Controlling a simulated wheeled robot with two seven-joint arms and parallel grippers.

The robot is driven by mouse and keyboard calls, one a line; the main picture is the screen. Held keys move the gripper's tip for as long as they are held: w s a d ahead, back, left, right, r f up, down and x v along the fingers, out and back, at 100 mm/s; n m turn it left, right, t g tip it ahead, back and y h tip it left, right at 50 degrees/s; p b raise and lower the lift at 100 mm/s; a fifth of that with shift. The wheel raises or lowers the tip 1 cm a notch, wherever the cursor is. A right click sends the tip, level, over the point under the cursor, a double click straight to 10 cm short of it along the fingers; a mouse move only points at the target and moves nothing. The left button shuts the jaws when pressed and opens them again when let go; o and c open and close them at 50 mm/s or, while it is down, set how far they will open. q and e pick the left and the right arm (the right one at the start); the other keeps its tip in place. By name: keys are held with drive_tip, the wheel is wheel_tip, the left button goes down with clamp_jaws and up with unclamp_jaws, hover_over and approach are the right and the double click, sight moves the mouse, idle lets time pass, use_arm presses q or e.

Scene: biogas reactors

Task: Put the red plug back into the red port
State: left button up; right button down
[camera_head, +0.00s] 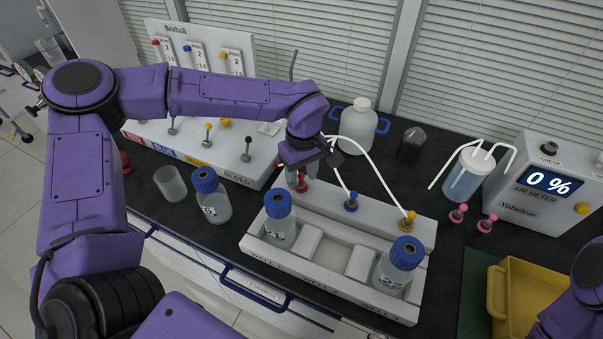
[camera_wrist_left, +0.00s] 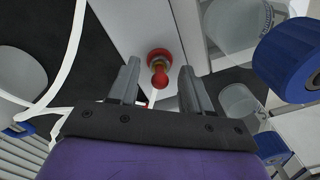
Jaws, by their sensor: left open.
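The red plug (camera_head: 302,184) is at the left end of the white rack's (camera_head: 340,213) raised back rail, in line with the blue plug (camera_head: 351,202) and the yellow plug (camera_head: 407,220). In the left wrist view the red plug (camera_wrist_left: 159,76) stands at a red ring, the red port (camera_wrist_left: 157,55). I cannot tell how deep it sits. My left gripper (camera_head: 318,158) is open just above it. In the left wrist view its two fingers (camera_wrist_left: 158,88) stand on either side of the red plug, with gaps showing. My right gripper is outside the view.
Blue-capped bottles (camera_head: 281,230) (camera_head: 393,278) stand in the rack; another (camera_head: 215,207) stands left of it. White tubes (camera_head: 375,168) arch over the rail. An air meter (camera_head: 548,185), a lidded cup (camera_head: 467,178) and a yellow tray (camera_head: 540,285) are at right.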

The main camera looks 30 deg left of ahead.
use_arm(q)
wheel_tip(320, 180, up, 10)
drive_tip(key=b, duration=0.1)
drive_tip(key=shift+r, duration=0.25)
drive_tip(key=shift+f, duration=0.1)
idle(0.3)
